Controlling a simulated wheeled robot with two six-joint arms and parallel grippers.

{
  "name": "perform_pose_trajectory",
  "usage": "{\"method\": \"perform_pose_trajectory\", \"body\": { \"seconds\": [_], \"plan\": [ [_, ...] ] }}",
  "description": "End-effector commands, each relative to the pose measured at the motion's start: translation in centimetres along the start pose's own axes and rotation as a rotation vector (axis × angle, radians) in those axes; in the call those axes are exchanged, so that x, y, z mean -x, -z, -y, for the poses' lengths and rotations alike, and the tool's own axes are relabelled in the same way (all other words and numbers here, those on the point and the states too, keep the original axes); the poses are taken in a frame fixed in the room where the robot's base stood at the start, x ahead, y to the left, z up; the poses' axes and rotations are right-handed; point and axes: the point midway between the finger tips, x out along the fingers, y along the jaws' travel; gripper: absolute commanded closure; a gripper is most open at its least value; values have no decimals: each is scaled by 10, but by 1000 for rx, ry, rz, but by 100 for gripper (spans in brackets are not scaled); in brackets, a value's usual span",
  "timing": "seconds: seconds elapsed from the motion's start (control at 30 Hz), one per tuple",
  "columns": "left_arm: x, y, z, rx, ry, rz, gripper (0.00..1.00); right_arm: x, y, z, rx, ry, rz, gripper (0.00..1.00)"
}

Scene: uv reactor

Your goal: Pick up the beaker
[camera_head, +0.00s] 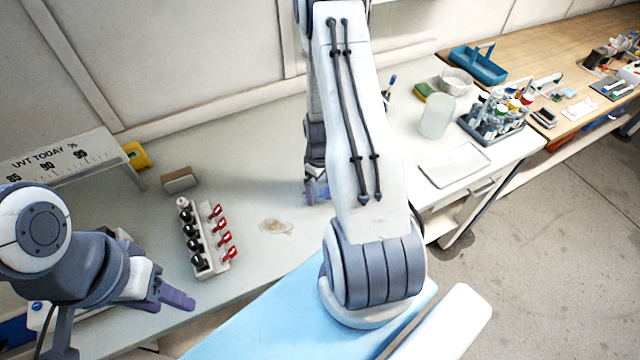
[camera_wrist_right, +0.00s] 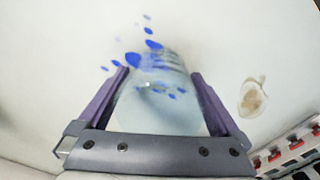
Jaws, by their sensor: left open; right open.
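In the right wrist view, a pale, see-through beaker (camera_wrist_right: 160,112) lies between the two purple fingers of my right gripper (camera_wrist_right: 160,82). The fingers are open on either side of it; I cannot tell whether they touch it. Blue spots show on and around its far end. In the head view my right arm hides this beaker, and only part of the right gripper (camera_head: 316,190) shows, low over the white bench. My left gripper (camera_head: 174,296) is open and empty at the bench's front edge on the left, away from the beaker.
A rack of black and red switches (camera_head: 205,238) and a brownish stain (camera_head: 277,227) lie left of my right gripper. Further right stand a frosted cylinder (camera_head: 437,117), a white tray (camera_head: 454,164) and a bottle rack (camera_head: 494,120). The bench between rack and back wall is mostly clear.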

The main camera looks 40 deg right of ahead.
Motion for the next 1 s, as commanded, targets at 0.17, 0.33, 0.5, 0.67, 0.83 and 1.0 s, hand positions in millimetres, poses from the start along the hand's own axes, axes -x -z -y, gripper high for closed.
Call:
{"method": "perform_pose_trajectory", "body": {
  "seconds": [0.17,0.33,0.5,0.67,0.83,1.0],
  "plan": [
    [0,0,0,0,0,0,50,0,0,0,0,0,0,0],
    [0,0,0,0,0,0,50,0,0,0,0,0,0,57],
    [0,0,0,0,0,0,50,0,0,0,0,0,0,80],
    [-1,0,0,0,0,0,50,1,0,0,0,-1,-1,80],
    [-4,0,0,1,0,0,50,7,0,0,0,-1,-1,80],
    [-13,-1,1,2,0,0,50,26,1,-1,0,-5,-5,80]
  ]
}}
